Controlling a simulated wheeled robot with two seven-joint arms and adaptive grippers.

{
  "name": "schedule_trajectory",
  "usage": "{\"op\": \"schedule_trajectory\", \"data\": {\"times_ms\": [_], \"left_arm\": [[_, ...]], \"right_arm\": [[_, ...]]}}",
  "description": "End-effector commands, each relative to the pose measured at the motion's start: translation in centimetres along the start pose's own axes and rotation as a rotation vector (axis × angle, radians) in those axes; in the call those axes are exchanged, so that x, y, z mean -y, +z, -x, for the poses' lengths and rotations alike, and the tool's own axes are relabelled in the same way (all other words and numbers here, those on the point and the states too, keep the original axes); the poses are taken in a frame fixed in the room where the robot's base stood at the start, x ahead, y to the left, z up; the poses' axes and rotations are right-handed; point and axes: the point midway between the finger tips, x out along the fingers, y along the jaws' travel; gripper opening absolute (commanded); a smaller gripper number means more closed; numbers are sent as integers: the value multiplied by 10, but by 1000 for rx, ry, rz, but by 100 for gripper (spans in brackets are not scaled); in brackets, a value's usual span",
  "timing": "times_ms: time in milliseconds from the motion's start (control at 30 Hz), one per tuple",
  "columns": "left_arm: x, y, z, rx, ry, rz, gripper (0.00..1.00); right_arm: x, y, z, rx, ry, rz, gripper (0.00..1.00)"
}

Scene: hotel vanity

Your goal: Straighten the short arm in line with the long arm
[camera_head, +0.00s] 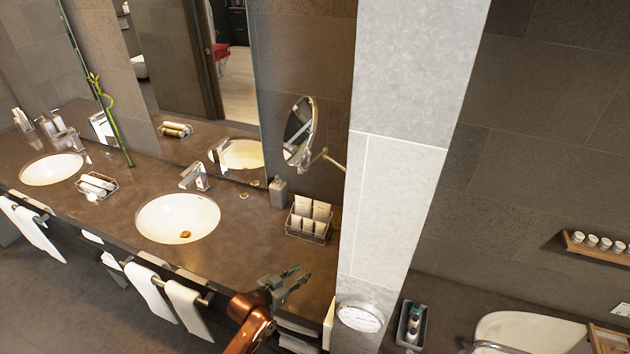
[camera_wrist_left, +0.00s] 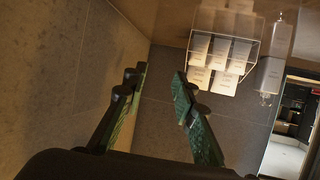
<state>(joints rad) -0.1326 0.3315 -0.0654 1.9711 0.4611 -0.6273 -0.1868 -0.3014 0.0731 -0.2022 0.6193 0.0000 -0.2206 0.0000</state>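A round mirror (camera_head: 299,132) is mounted near the pale pillar, above the counter's right end. Its jointed arm (camera_head: 330,159) reaches from the pillar side to the mirror. Which part is the short arm and which the long one is too small to tell. My left gripper (camera_head: 288,280) is over the front right of the counter, below the mirror and apart from it. In the left wrist view my left gripper (camera_wrist_left: 158,88) shows two separated fingers with nothing between them. The mirror does not show in that view. My right gripper is not in view.
A wire rack of toiletries (camera_head: 310,232) and a grey dispenser (camera_head: 278,191) stand on the counter (camera_head: 240,255) below the mirror. The rack (camera_wrist_left: 222,52) also shows in the left wrist view. A basin (camera_head: 178,215) lies to the left. The pillar (camera_head: 385,190) bounds the right.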

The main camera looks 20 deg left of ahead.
Motion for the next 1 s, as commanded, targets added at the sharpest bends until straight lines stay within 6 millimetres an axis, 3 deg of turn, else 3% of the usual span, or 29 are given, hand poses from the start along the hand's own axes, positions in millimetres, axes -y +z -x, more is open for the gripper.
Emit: {"op": "schedule_trajectory", "data": {"times_ms": [33, 200, 300, 400, 500, 633, 1000], "left_arm": [[12, -51, -8, -105, 2, -17, 25], [49, -196, -10, -442, -9, -31, 25], [67, -260, 0, -593, -26, -28, 25], [81, -303, 11, -699, -42, -23, 25], [90, -326, 19, -760, -54, -17, 25], [94, -342, 18, -787, -59, -14, 25], [96, -381, -21, -785, -58, -14, 25]], "right_arm": [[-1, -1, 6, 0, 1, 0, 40], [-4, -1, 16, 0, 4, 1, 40], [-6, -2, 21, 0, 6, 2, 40], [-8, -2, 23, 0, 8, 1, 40], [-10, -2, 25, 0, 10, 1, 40], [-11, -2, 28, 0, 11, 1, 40], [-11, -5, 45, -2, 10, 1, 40]]}}
